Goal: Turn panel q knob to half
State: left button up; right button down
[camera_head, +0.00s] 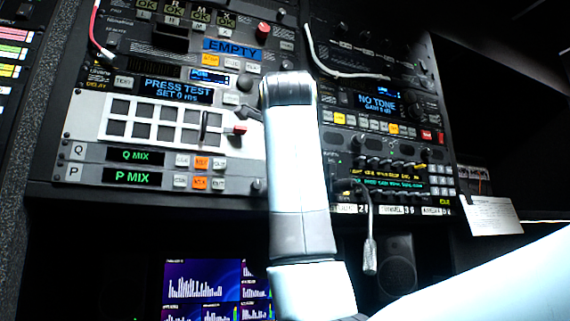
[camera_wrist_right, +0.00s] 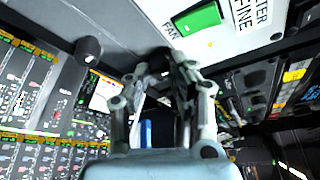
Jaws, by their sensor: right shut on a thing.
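Panel Q (camera_head: 85,151) is the upper of two narrow rows at the lower left of the rack in the head view. Its green display (camera_head: 135,156) reads Q MIX. The right end of its row is close to my right arm, and I cannot make out its knob clearly. My right gripper (camera_head: 246,113) is mostly hidden behind its own wrist, against the rack front. In the right wrist view its fingers (camera_wrist_right: 166,62) are closed together on a small dark thing at the panel, largely covered by the fingertips. My left gripper is not in view.
Panel P (camera_head: 85,174) lies directly below, with a dark knob (camera_head: 257,186) at its right end. A white button panel (camera_head: 150,122) with a red-tipped lever is above. A grey cable (camera_head: 370,240) hangs right of my arm. A green switch (camera_wrist_right: 198,19) shows in the wrist view.

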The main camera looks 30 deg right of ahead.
jog(key=shift+f, duration=0.1)
dwell(0.5)
jog(key=c, duration=1.2)
grip_release()
jog(key=v, duration=0.7)
jog(key=shift+s+a, duration=0.1)
jog(key=shift+s, duration=0.1)
